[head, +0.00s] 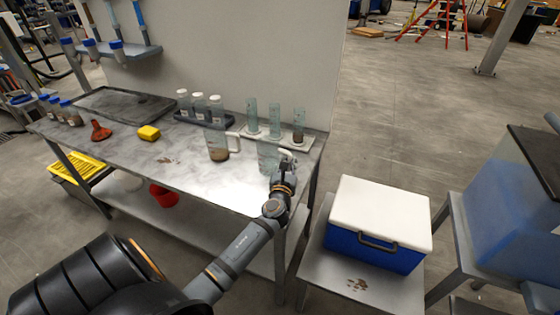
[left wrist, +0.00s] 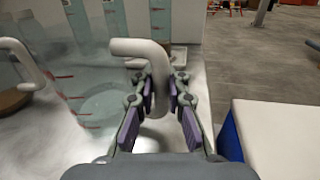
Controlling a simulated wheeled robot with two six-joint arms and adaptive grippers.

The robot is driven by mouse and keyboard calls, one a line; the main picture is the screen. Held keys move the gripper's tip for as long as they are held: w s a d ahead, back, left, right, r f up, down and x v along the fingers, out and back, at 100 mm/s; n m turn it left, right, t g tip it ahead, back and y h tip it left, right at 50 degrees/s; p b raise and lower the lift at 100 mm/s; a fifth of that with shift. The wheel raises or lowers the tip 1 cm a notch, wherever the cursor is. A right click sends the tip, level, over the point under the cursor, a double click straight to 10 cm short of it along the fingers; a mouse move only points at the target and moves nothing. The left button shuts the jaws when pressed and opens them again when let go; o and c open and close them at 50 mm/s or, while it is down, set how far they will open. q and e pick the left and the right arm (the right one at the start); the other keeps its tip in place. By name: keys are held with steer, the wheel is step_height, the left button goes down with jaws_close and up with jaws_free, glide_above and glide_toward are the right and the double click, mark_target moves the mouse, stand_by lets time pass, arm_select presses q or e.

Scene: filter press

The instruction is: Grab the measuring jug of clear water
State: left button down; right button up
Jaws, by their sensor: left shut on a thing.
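The measuring jug of clear water (head: 267,155) stands near the right end of the steel table. It is see-through; in the left wrist view its clear body with red marks (left wrist: 95,108) is left of my gripper. My left gripper (head: 286,166) is at the jug's right side. In the left wrist view, its purple-padded fingers (left wrist: 160,98) are shut on the jug's pale handle (left wrist: 150,50), which passes between them. The jug looks upright on the table. My right gripper is out of view.
A second jug with brown contents (head: 219,154) stands just left. Behind are several tall cylinders in a white rack (head: 262,133) and capped bottles in a dark rack (head: 190,117). A blue cooler with white lid (head: 380,215) sits on a lower stand at right.

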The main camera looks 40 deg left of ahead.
arm_select(q)
steer(key=shift+r, duration=0.1)
steer(key=shift+r+p, duration=0.45)
steer(key=shift+r, duration=0.35)
step_height(320, 180, up, 10)
steer(key=p, duration=0.4)
steer(key=shift+r, duration=0.15)
step_height(320, 180, up, 16)
steer(key=p, duration=0.2)
